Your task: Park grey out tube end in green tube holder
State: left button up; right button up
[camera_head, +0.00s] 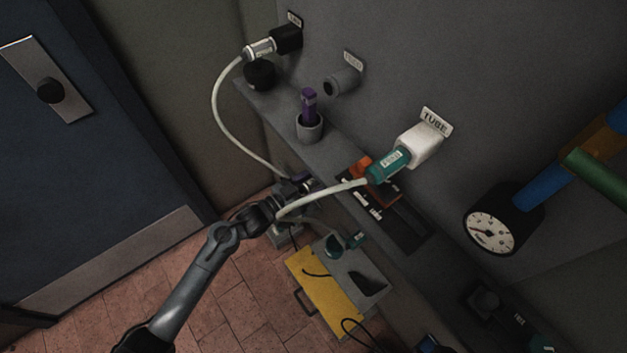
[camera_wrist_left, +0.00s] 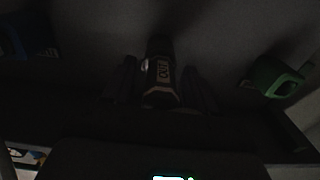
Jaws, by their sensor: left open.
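In the left wrist view a dark grey tube end (camera_wrist_left: 161,82) marked OUT lies between the two fingers of my left gripper (camera_head: 298,186). The fingers stand apart on either side, and the dim picture does not show whether they touch it. A green, hollow, cup-like piece (camera_wrist_left: 276,78), perhaps the green tube holder, is to the right of the tube end. In the head view the gripper is below the shelf edge, and I cannot make out the grey end there. My right gripper is not in view.
A white hose (camera_head: 216,105) hangs from a silver end (camera_head: 260,48). Another hose (camera_head: 325,191) runs to a teal end (camera_head: 388,166) in a white socket (camera_head: 421,143). A purple item (camera_head: 309,103) stands in a cup on the shelf. A yellow case (camera_head: 322,285) is below. A blue piece (camera_wrist_left: 32,38) is left in the wrist view.

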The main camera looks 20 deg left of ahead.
aim_at(302, 189)
pick_arm(q)
jog(key=shift+c, duration=0.5)
grip_shut()
jog(key=shift+s+a+r, duration=0.1)
jog(key=shift+s+a+p, duration=0.35)
jog(key=shift+s+p, duration=0.2)
jog(key=shift+p, duration=0.05)
jog(key=shift+s+a+p, duration=0.2)
jog(key=shift+s+p, duration=0.15)
jog(key=shift+p+v, duration=0.85)
jog(key=shift+v, duration=0.5)
jog(key=shift+s+a, duration=0.2)
jog(key=shift+s, duration=0.1)
jog(key=shift+s+a+p, duration=0.15)
jog(key=shift+p, duration=0.15)
